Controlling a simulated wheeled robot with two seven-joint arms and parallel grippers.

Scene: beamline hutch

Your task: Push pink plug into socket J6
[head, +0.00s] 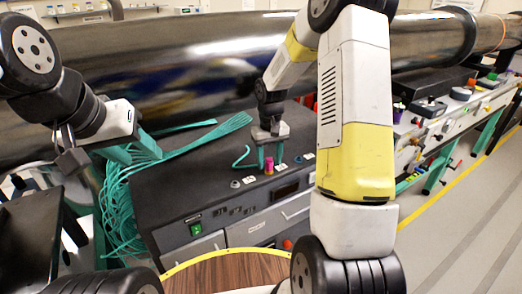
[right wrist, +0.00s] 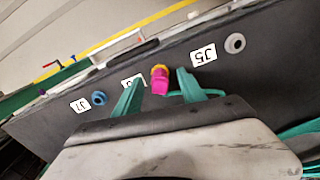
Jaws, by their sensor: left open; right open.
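The pink plug (right wrist: 160,86) stands at a yellow ring (right wrist: 159,70) beside the partly hidden label between J7 and J5. I cannot tell how deep it sits. In the head view the pink plug (head: 269,168) shows upright on the dark bench top. My right gripper (head: 271,163) is over it, pointing down. In the right wrist view its green fingers (right wrist: 158,76) are open, one on each side of the plug, with gaps visible. My left gripper (head: 139,151) is open and empty at the left, near green cables.
A grey socket (right wrist: 235,43) is by label J5 (right wrist: 203,54); a blue socket (right wrist: 99,98) is by label J7 (right wrist: 80,105). Green cables (head: 115,200) hang over the bench's left end. A large dark pipe (head: 190,75) runs behind. A wooden round top (head: 225,275) is in front.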

